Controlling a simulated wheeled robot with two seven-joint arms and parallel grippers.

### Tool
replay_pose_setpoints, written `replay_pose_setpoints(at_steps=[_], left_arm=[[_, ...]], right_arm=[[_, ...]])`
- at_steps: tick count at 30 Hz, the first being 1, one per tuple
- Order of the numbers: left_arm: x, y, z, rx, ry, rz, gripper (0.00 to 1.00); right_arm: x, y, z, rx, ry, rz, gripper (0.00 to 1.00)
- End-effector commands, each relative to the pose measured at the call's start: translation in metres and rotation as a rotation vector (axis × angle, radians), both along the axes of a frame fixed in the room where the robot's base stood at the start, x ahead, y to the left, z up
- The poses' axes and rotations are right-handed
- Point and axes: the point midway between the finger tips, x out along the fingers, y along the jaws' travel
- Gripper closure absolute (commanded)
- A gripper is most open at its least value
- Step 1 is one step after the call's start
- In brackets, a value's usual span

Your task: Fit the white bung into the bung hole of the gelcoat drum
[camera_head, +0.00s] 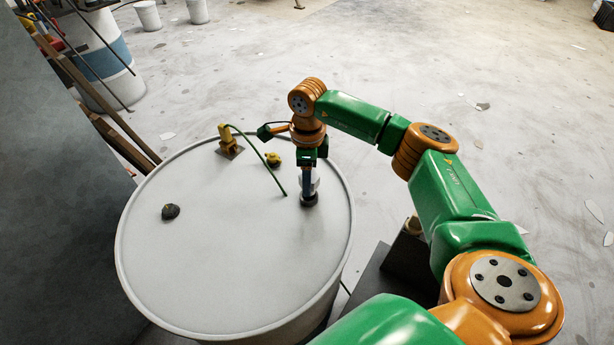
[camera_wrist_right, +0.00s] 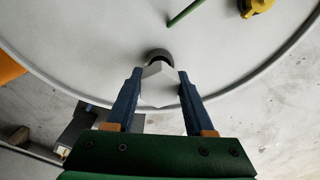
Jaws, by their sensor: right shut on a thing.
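The gelcoat drum (camera_head: 235,265) stands upright with a pale, flat top. A dark ring (camera_head: 309,201), which looks like the bung hole's collar, sits near the right edge of the top. My right gripper (camera_head: 309,183) points down over it, shut on the white bung (camera_wrist_right: 158,86). In the right wrist view the pale, angular bung sits between the blue fingers (camera_wrist_right: 159,76) and overlaps the near side of the dark ring (camera_wrist_right: 159,54). I cannot tell whether the bung is above the hole or partly in it. My left gripper is not in view.
On the drum top are a dark cap (camera_head: 171,212), a yellow cap (camera_head: 273,159), a yellow fitting on a plate (camera_head: 229,143) and a thin green rod (camera_head: 258,157) ending near the ring. Planks (camera_head: 112,135) and a blue-banded drum (camera_head: 103,65) stand at left. Floor on the right is mostly clear.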

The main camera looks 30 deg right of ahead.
Motion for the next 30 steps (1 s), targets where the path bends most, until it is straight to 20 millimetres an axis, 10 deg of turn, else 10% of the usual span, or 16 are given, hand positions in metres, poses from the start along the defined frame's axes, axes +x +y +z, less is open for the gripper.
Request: replay_pose_setpoints(at_steps=[22,23,26,30], left_arm=[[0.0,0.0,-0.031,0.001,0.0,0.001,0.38],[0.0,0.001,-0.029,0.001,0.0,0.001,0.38],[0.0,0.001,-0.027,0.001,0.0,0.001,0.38],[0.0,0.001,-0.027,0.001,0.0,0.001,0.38]], right_arm=[[0.0,0.0,-0.038,0.0,0.0,0.0,1.0],[0.0,0.0,-0.036,0.0,0.0,0.0,0.41],[0.0,0.0,-0.035,0.0,0.0,0.0,0.14],[0.0,0.0,-0.035,0.0,0.0,0.0,0.12]])
